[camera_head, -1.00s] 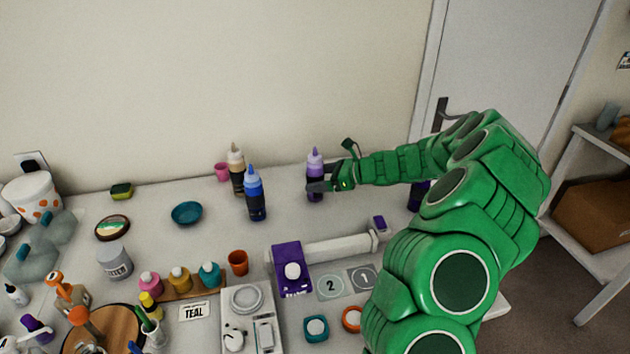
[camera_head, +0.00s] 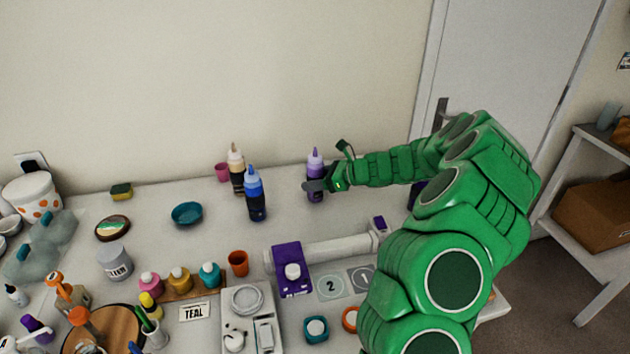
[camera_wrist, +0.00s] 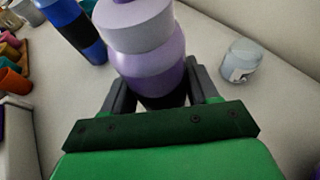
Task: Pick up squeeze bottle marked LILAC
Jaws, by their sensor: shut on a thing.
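The lilac squeeze bottle (camera_head: 315,164) stands upright toward the back of the table, right of a blue bottle. Its lilac top and dark lower part show, but I cannot read a label on it. My gripper (camera_head: 316,186) reaches it from the right and is shut on it. In the wrist view the lilac bottle (camera_wrist: 150,60) stands between the two dark fingers of my gripper (camera_wrist: 162,92). I cannot tell whether its base is off the table.
A blue bottle (camera_head: 254,190) and a tan-topped bottle (camera_head: 236,165) stand close on the left. A white roll (camera_head: 335,248) and purple device (camera_head: 290,272) lie in front. The wrist view shows a grey jar (camera_wrist: 241,61) at right.

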